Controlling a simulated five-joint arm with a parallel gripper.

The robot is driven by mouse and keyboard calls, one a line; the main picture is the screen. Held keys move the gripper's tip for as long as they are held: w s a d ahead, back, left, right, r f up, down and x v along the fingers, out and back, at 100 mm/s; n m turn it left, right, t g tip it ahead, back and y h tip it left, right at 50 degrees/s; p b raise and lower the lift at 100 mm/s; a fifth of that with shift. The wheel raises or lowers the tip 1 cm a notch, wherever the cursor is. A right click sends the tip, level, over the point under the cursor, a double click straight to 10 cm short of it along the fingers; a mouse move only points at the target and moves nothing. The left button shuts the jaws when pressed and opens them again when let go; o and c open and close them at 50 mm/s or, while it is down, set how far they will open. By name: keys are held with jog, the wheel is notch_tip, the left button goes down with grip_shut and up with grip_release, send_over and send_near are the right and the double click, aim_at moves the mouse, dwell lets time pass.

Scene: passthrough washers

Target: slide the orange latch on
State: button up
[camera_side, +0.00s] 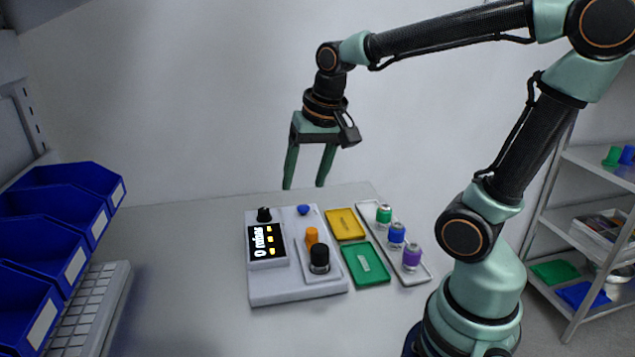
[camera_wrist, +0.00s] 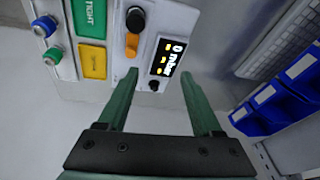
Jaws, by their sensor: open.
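The orange latch (camera_side: 312,236) is a small orange piece on the raised right-hand panel of a white device (camera_side: 300,296). It sits between a blue button (camera_side: 303,210) behind it and a black knob (camera_side: 319,257) in front. In the wrist view the orange latch (camera_wrist: 131,45) lies beyond the left fingertip, beside the black display (camera_wrist: 166,58). My gripper (camera_side: 304,187) is open and empty, its green fingers pointing down above the back of the device. In the wrist view my gripper (camera_wrist: 159,74) has its fingers spread, apart from the latch.
A yellow tray (camera_side: 346,224) and a green tray (camera_side: 365,266) lie right of the device. A white rack (camera_side: 420,274) holds green, blue and purple capped pieces. Blue bins (camera_side: 62,225) and a keyboard-like grid (camera_side: 90,298) stand at left.

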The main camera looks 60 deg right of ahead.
aim_at(312, 230)
jog(key=w+d+f+m+g, duration=0.3)
jog(key=w+d+f+m, duration=0.25)
jog(key=d+m, duration=0.45)
jog(key=shift+m, duration=0.5)
jog(key=f, duration=0.4)
jog(key=a+f, duration=0.1)
jog(key=f, duration=0.3)
jog(key=s+f, duration=0.1)
jog(key=f, duration=0.3)
jog(key=shift+a+f, duration=0.15)
jog(key=shift+f, duration=0.05)
grip_shut()
jog(key=shift+w, duration=0.1)
